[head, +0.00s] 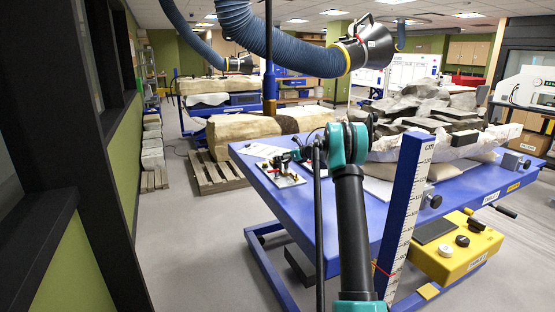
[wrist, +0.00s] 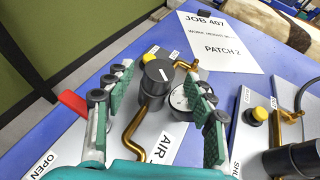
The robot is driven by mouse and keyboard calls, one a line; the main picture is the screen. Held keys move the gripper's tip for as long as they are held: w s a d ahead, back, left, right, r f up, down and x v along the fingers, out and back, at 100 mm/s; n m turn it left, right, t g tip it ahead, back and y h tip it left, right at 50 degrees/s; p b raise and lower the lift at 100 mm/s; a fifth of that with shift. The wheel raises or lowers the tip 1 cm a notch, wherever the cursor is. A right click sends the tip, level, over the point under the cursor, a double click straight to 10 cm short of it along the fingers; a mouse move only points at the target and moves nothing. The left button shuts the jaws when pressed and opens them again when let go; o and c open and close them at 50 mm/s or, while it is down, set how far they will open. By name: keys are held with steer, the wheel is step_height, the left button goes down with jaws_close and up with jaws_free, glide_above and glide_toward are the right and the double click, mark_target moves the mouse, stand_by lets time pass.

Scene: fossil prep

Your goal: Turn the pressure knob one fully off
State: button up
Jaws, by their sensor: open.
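A black round knob (wrist: 158,76) with a white mark on its top stands on a light panel (wrist: 166,155) labelled AIR in the wrist view. Its own name is not readable. My gripper (wrist: 155,82) is open, with one green-padded finger on each side of the knob and a gap to each. Whether the fingers are level with the knob I cannot tell. A round gauge (wrist: 180,98) sits just right of the knob, partly hidden by the right finger. In the head view my gripper (head: 302,152) is over the blue table's left end, above the small fittings panel (head: 287,178).
Brass pipe (wrist: 130,125) and a red lever (wrist: 73,102) lie close by the left finger. A JOB 407 sheet (wrist: 222,42) lies behind on the blue table (head: 255,168).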

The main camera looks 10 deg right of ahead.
steer(key=shift+x, duration=1.65)
steer(key=c, duration=1.2)
steer(key=shift+n+g+y, duration=0.9)
steer(key=shift+n+y, duration=0.1)
steer(key=shift+n, duration=0.1)
steer(key=shift+n+g+y, duration=0.8)
steer(key=shift+n+g, duration=1.3)
steer(key=shift+g, duration=0.1)
